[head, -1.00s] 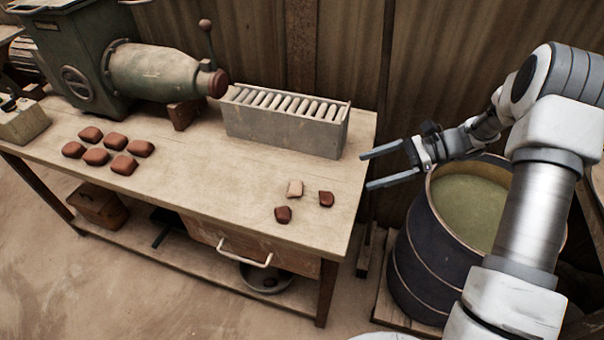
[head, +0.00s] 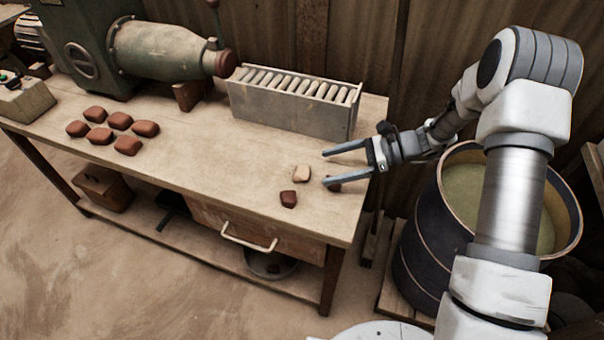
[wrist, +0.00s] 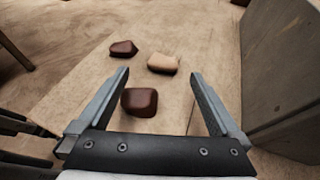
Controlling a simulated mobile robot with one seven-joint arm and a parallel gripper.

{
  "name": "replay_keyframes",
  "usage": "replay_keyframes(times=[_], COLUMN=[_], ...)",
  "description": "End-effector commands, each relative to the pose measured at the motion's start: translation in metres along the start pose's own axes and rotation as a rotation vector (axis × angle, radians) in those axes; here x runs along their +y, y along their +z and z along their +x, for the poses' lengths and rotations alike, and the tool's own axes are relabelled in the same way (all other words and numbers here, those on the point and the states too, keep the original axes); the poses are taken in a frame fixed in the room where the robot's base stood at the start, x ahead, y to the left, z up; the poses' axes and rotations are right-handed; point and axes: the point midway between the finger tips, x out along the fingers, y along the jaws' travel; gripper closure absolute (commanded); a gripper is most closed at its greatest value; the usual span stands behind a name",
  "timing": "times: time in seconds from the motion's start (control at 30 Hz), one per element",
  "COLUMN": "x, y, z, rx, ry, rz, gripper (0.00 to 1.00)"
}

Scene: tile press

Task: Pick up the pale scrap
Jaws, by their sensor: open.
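The pale scrap (head: 302,173) is a small light-tan chunk lying on the right part of the bench top. It also shows in the wrist view (wrist: 163,63), ahead of the fingertips. A dark red-brown scrap (head: 288,199) lies just in front of it. Another dark scrap (wrist: 139,101) lies between my fingers in the wrist view and is partly hidden by a finger in the head view. My gripper (head: 324,168) is open and empty, above the bench's right end, just right of the pale scrap, fingers pointing left.
A grey box of upright pale tiles (head: 292,106) stands at the bench's back, close to my gripper. Several red-brown lumps (head: 111,129) lie on the left beside the green press (head: 95,45). A dark barrel (head: 420,247) stands right of the bench (head: 215,150), whose middle is clear.

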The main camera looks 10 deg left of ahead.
Motion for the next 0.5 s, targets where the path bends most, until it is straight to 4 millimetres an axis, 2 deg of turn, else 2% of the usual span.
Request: replay_keyframes(times=[0.33, 0.5], x=[-0.004, -0.005], y=[-0.006, -0.005], z=[0.045, 0.051], rx=[0.000, 0.001], ry=[0.004, 0.000], rz=[-0.001, -0.001], gripper=[0.00, 0.00])
